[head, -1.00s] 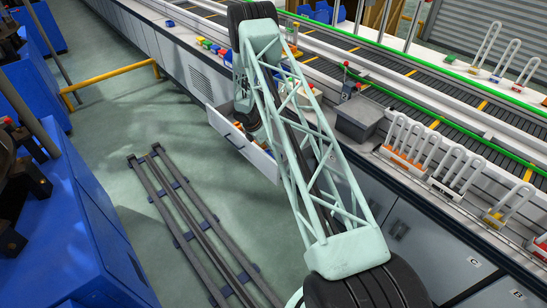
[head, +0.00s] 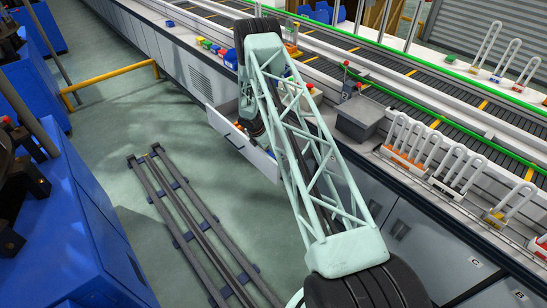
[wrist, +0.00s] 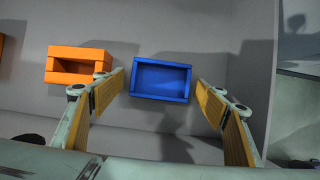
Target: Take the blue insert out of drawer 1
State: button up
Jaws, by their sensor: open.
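The blue insert (wrist: 160,97) is a small open-topped box lying in the drawer (wrist: 60,16), near the drawer's right wall in the wrist view. My gripper (wrist: 162,82) is open, with one yellow-padded finger on each side of the blue insert and a gap between each finger and the box. It is not holding anything. In the head view the drawer (head: 258,160) is pulled out from the bench, and my arm covers much of it. The blue insert and my gripper's fingertips are hidden there.
An orange insert (wrist: 76,66) lies left of the blue one, close to my left finger. Part of another orange piece shows at the left edge. A grey box (head: 360,118) and racks of white loops stand on the bench. Floor rails (head: 195,225) lie before it.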

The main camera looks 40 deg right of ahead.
jog(key=shift+c, duration=0.2)
jog(key=c, duration=1)
jog(key=shift+r, duration=0.1)
jog(key=shift+r+p, duration=0.75)
jog(key=shift+r, duration=4.15)
